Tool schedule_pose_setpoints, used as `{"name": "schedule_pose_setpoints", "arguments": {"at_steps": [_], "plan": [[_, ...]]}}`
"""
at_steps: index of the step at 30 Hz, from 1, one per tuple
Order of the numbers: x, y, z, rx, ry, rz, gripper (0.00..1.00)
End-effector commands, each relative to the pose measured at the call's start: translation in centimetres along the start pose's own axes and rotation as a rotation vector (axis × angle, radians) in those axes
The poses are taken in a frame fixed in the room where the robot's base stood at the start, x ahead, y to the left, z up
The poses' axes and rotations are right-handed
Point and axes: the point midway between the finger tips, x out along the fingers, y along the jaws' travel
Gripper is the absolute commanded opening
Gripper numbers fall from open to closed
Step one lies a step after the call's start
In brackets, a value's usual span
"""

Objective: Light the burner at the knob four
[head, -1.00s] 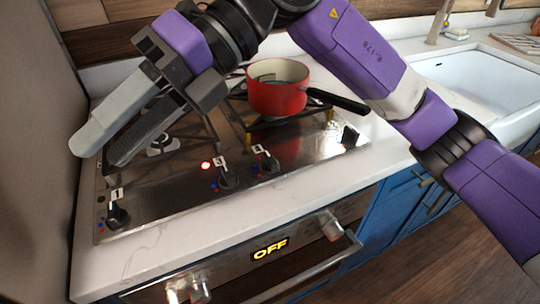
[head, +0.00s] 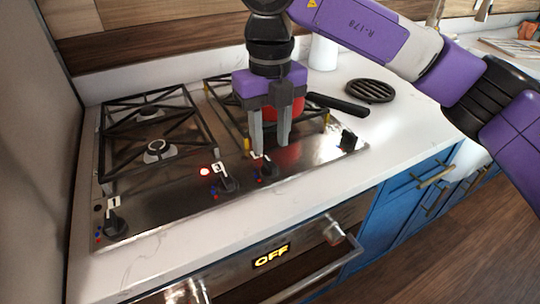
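The cooktop (head: 190,200) has a row of black knobs along its front edge. The left knob (head: 113,222) has a tag reading 1. A second knob (head: 226,183) has a tag whose number I cannot read surely, with a red light (head: 204,171) lit beside it. A third knob (head: 268,170) sits just below my fingertips, its tag partly hidden. A dark knob (head: 347,138) is at the far right, its number unreadable. My gripper (head: 270,148) points down with its two grey fingers apart and nothing seen between them. Contact with the third knob cannot be told.
A red pot (head: 298,106) stands on the right grate behind my gripper, mostly hidden, its black handle (head: 338,103) pointing right. A round black trivet (head: 369,91) lies on the counter. The oven display (head: 271,256) below reads OFF. The left grate (head: 155,120) is bare.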

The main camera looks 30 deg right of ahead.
Motion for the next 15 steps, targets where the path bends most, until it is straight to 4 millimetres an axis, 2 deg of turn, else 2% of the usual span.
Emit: {"name": "schedule_pose_setpoints", "arguments": {"at_steps": [1,6,10,15], "plan": [[1.0,0.0,0.0,0.000,0.003,0.002,0.36],[3.4,0.0,0.0,-0.001,0.002,0.003,0.36],[4.5,0.0,-0.1,-0.001,0.002,0.003,0.36],[5.0,0.0,0.0,-0.002,0.000,0.001,0.36]]}}
